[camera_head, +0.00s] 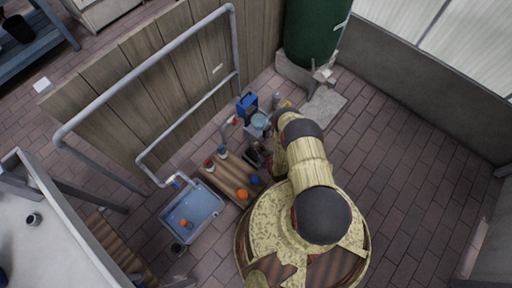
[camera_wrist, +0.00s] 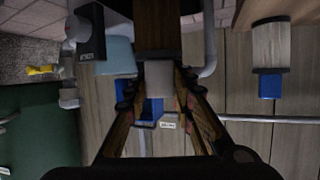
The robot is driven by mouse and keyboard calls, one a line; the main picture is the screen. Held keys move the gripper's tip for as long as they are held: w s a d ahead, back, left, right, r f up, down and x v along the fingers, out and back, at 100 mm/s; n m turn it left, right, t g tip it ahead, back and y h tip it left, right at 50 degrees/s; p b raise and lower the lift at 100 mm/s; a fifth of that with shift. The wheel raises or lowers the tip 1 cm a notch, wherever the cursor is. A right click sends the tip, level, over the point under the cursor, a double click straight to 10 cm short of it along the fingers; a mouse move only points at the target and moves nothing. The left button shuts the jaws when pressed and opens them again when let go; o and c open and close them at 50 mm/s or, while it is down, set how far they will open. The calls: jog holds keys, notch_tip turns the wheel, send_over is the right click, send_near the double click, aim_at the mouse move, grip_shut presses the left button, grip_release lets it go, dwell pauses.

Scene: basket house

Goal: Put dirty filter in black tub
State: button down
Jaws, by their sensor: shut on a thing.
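In the wrist view, my gripper (camera_wrist: 159,88) is shut on a pale grey, blunt-ended thing (camera_wrist: 159,75), apparently the dirty filter. A dark brown part (camera_wrist: 157,28) shows just above the pale end in the picture; I cannot tell whether it belongs to the same piece. In the head view my arm covers most of the gripper and what it holds. A small dark open container (camera_head: 254,156) beside the arm, near the wooden boards, may be the black tub, but it is too small to be sure.
A blue basin (camera_head: 193,212) with an orange-topped thing stands at the left of the boards (camera_head: 222,182). Bottles with red and blue caps stand on the boards. A metal rail (camera_head: 150,65) and plank wall are behind. A green tank (camera_head: 314,35) is at the back. Brick floor at right is clear.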

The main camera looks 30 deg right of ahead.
notch_tip(320, 180, down, 2)
jog(key=shift+s+f, duration=0.1)
jog(key=c, duration=1.5)
grip_release()
